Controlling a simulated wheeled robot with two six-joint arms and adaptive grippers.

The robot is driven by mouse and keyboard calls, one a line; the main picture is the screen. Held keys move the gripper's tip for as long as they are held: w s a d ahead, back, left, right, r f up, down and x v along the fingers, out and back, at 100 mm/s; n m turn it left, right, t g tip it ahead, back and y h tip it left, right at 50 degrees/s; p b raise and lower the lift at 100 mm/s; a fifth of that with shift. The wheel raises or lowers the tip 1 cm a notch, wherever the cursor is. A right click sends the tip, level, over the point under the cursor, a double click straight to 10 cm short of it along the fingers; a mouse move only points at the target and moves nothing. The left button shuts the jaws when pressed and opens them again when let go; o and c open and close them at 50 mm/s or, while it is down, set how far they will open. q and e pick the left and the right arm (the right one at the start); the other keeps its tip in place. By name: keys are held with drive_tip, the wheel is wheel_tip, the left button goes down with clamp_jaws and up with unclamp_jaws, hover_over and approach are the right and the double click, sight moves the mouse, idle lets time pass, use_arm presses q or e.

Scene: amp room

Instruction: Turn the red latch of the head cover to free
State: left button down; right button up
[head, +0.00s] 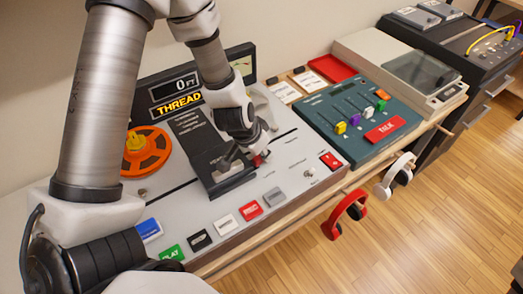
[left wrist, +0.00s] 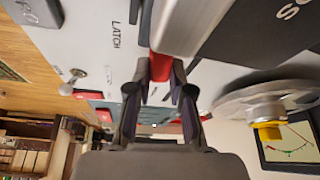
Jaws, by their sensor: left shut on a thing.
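The red latch (left wrist: 160,66) is between the two dark fingers of my left gripper (left wrist: 161,88) in the left wrist view, next to the printed word LATCH. The fingers are shut on it. In the head view my left gripper (head: 250,156) reaches down at the right end of the dark head cover (head: 196,136), and only a small red bit of the latch (head: 258,160) shows beside it. The gripper and arm hide part of the cover. My right gripper is in neither view.
The tape machine's grey panel has an orange reel (head: 146,150), a lit THREAD display (head: 179,103) and a row of coloured buttons along its front. To the right are a teal mixer (head: 362,122) and a turntable (head: 420,75). Red headphones (head: 345,215) hang at the front edge.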

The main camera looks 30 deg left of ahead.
use_arm(q)
drive_tip(key=n+y+p, duration=0.1)
drive_tip(key=n, duration=0.2)
drive_tip(key=shift+d+n, duration=0.15)
drive_tip(key=shift+n, duration=0.15)
drive_tip(key=n+y+p, duration=0.1)
drive_tip(key=n+p, duration=0.1)
drive_tip(key=n, duration=0.1)
drive_tip(key=shift+d+r+n+g+y, duration=0.1)
drive_tip(key=shift+r+n+g+y, duration=0.05)
drive_tip(key=shift+n+g+y, duration=0.2)
drive_tip(key=n+g+y+p, duration=0.1)
drive_tip(key=n+p, duration=0.2)
drive_tip(key=p, duration=0.2)
drive_tip(key=n+g+y+p, duration=0.1)
drive_tip(key=n+p, duration=0.3)
drive_tip(key=p, duration=0.2)
drive_tip(key=shift+w+d, duration=0.1)
drive_tip(key=shift+f+n+p, duration=0.2)
drive_tip(key=shift+n+p, duration=0.45)
drive_tip(key=shift+p, duration=0.2)
drive_tip(key=c, duration=1)
unclamp_jaws()
drive_tip(key=shift+w, duration=0.1)
drive_tip(key=shift+c, duration=0.2)
drive_tip(key=v, duration=1.2)
drive_tip(key=shift+w, duration=0.15)
